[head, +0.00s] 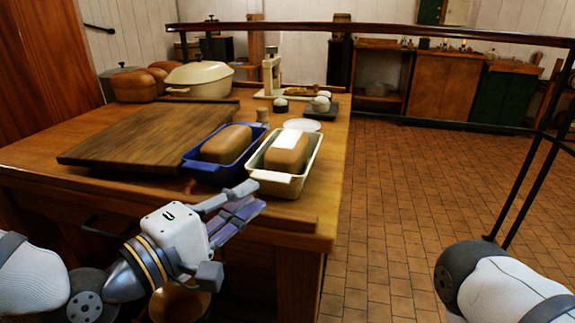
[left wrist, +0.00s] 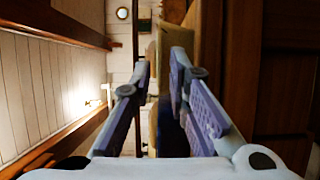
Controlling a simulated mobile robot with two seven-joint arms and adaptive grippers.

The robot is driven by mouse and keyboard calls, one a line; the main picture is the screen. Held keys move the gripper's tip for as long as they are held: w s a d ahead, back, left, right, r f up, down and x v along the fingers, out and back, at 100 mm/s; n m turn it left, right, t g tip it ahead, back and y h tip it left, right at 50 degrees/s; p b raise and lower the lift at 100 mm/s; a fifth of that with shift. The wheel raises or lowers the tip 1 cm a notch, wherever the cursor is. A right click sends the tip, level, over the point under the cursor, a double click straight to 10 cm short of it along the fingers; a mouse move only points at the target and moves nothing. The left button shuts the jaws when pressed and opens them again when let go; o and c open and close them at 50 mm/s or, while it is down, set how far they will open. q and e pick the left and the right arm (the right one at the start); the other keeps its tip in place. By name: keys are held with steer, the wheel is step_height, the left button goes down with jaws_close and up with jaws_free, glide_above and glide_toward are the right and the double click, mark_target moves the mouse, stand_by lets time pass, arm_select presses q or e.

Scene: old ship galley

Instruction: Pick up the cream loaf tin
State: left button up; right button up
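The cream loaf tin (head: 282,184) stands upright near the right front corner of the wooden table, with a brown loaf topped by a white patch in it. My left gripper (head: 252,197) is just in front of its near left corner, low by the table edge. In the left wrist view the two fingers (left wrist: 160,66) are apart, with a cream surface (left wrist: 165,45) showing beyond and between the tips; I cannot tell whether they touch it. My right gripper is out of view; only part of that arm shows at the lower right.
A blue loaf tin (head: 203,174) with a loaf stands close left of the cream one. A wooden board (head: 130,138) lies further left. A white disc (head: 302,125) and small jars are behind. A cream pot (head: 200,80) stands at the back. Open tiled floor (head: 390,220) lies right.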

mark_target(268, 181)
arm_select(q)
steer(key=x, duration=0.5)
steer(key=shift+w+a, duration=0.1)
steer(key=shift+w, duration=0.05)
steer(key=shift+r, duration=0.1)
jaws_close()
steer(key=shift+r, duration=0.15)
